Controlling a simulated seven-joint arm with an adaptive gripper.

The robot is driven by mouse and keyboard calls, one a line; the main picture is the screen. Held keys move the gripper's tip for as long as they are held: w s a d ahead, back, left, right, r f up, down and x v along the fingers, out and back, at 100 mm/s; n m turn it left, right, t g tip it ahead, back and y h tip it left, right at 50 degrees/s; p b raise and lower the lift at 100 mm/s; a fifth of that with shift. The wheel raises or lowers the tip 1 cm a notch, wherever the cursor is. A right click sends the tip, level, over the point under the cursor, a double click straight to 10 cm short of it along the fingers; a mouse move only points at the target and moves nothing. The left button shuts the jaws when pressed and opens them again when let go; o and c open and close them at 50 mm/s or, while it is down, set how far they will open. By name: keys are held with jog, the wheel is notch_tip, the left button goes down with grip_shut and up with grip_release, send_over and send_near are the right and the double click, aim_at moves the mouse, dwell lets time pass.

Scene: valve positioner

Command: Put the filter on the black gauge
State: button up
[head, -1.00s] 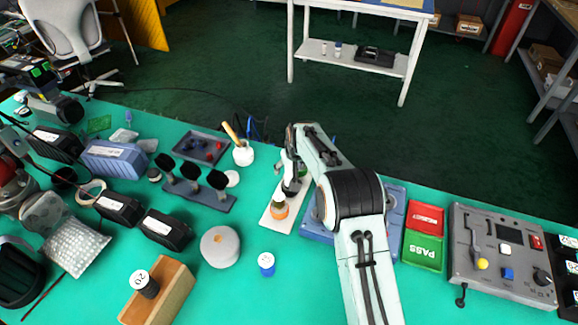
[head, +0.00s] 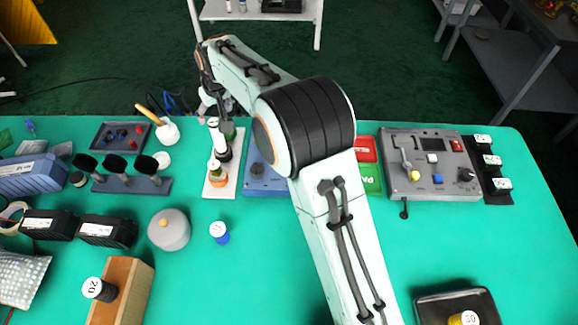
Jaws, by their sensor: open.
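A narrow white board (head: 215,193) lies on the green bench. An orange-based piece (head: 217,182) stands near its front end. Behind it stands a black piece, which appears to be the black gauge (head: 223,154). A slim pale part, possibly the filter (head: 217,137), stands upright at the black piece; whether it is seated on it I cannot tell. A dark green piece (head: 229,131) shows partly behind. My gripper (head: 218,103) is open above and behind these pieces, apart from the black one. Its fingers are small and partly hidden by my wrist.
A blue base (head: 258,181) sits right of the board, partly behind my arm. A white cup with tools (head: 167,131) and a dark rack with black discs (head: 130,185) stand to the left.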

jog(key=s+d+r+m+g+h, duration=0.1)
jog(key=s+d+r+m, duration=0.1)
jog(key=s+d+r, duration=0.35)
jog(key=s+d+r+m+h, duration=0.1)
jog(key=s+d+r, duration=0.1)
jog(key=s+d, duration=0.7)
jog(key=s+d+f+m+g, duration=0.1)
jog(key=s+d, duration=0.4)
jog(key=s, duration=0.4)
jog(key=s+d+f+m+g, duration=0.1)
jog(key=s+d+f+m, duration=0.1)
jog(key=s+d, duration=0.4)
jog(key=s, duration=0.4)
jog(key=shift+s+d+g, duration=0.15)
jog(key=shift+d+g, duration=0.1)
jog(key=shift+g, duration=0.15)
jog(key=shift+f, duration=0.1)
